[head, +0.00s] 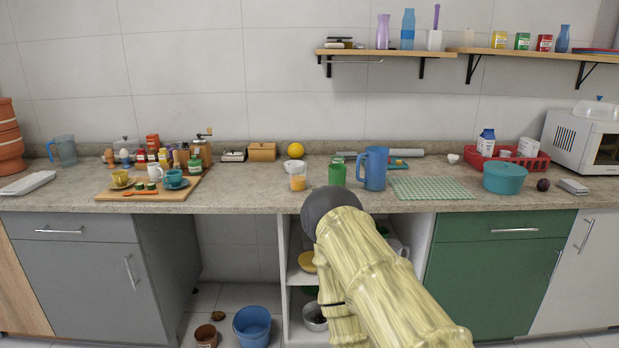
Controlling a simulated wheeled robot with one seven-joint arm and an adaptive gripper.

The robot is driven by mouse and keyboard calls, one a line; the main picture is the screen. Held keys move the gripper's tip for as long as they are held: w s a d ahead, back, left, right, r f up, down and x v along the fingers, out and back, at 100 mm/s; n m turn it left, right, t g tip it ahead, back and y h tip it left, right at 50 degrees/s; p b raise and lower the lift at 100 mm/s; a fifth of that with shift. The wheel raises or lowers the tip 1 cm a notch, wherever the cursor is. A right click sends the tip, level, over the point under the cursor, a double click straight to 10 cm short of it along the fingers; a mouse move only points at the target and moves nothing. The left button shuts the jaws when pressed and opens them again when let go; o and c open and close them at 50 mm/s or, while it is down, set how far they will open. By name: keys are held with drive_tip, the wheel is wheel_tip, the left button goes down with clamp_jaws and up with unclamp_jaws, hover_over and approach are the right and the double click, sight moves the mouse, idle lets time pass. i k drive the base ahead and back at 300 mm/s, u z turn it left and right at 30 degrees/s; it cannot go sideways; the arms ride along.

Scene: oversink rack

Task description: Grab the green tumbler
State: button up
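The green tumbler (337,173) stands upright on the countertop, a little right of the middle of the head view. A blue pitcher (374,168) stands close on its right, and a clear glass with an orange lower part (298,178) stands on its left. My arm, pale yellow with a dark rounded end, rises from the bottom of the view and ends just below the tumbler in the picture. My gripper does not show, so I cannot see its fingers.
A green checked cloth (432,188) lies right of the pitcher, with a teal bowl (504,178) beyond it. A wooden board (150,190) with cups is at left. The counter (245,197) is clear between board and glass. Shelves (388,53) hang above.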

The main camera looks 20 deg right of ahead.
sight(338, 176)
drive_tip(key=u, duration=0.15)
drive_tip(key=i, duration=0.9)
drive_tip(key=z, duration=0.25)
